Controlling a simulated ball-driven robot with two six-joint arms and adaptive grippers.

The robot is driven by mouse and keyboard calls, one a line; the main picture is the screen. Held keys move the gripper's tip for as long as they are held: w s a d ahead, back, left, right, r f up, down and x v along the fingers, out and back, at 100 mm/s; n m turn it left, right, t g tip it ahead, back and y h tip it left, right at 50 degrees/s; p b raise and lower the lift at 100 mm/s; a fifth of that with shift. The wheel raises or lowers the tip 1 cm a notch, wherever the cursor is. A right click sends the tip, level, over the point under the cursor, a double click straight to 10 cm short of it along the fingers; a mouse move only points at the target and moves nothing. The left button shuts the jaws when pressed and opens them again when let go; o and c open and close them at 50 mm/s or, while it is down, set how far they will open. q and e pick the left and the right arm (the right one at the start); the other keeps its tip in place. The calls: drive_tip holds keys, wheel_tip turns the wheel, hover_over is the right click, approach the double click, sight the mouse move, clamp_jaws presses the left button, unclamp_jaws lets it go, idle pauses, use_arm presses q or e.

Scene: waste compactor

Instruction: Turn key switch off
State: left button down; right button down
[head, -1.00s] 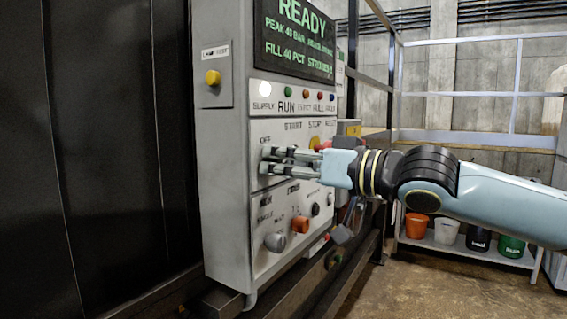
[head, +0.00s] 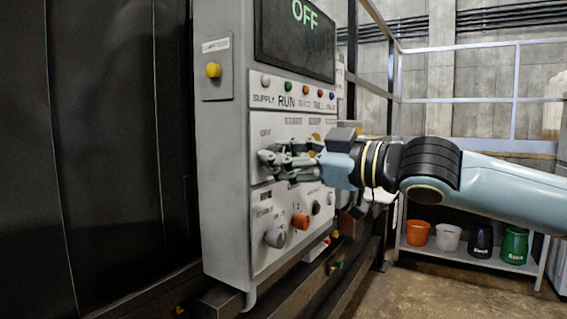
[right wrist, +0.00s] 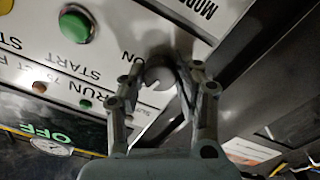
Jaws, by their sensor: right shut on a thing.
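The key switch (right wrist: 158,74) shows in the right wrist view as a round grey knob between my right fingers, beside the letters "ON". In the head view it is hidden behind the fingers, under the "OFF" label on the grey control panel (head: 222,190). My right gripper (head: 268,161) reaches in from the right and is shut on the key switch. Its fingers are rolled about their axis. The screen (head: 295,40) above reads "OFF", and the supply lamp (head: 265,80) looks unlit. My left gripper is out of view.
A green button (right wrist: 75,27) is close to the fingers in the wrist view. Orange (head: 300,221) and grey (head: 275,237) knobs stick out below the gripper. A yellow button (head: 213,70) is at the panel's left. Buckets stand on a shelf (head: 462,257) at the right.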

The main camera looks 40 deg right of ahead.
sight(265, 93)
drive_tip(key=shift+f+n+b, duration=0.1)
drive_tip(key=shift+n+b, duration=0.45)
drive_tip(key=shift+n, duration=1.05)
drive_tip(key=c, duration=0.9)
unclamp_jaws()
drive_tip(key=shift+c, duration=0.2)
wheel_tip(265, 93, up, 10)
drive_tip(key=shift+r, duration=0.1)
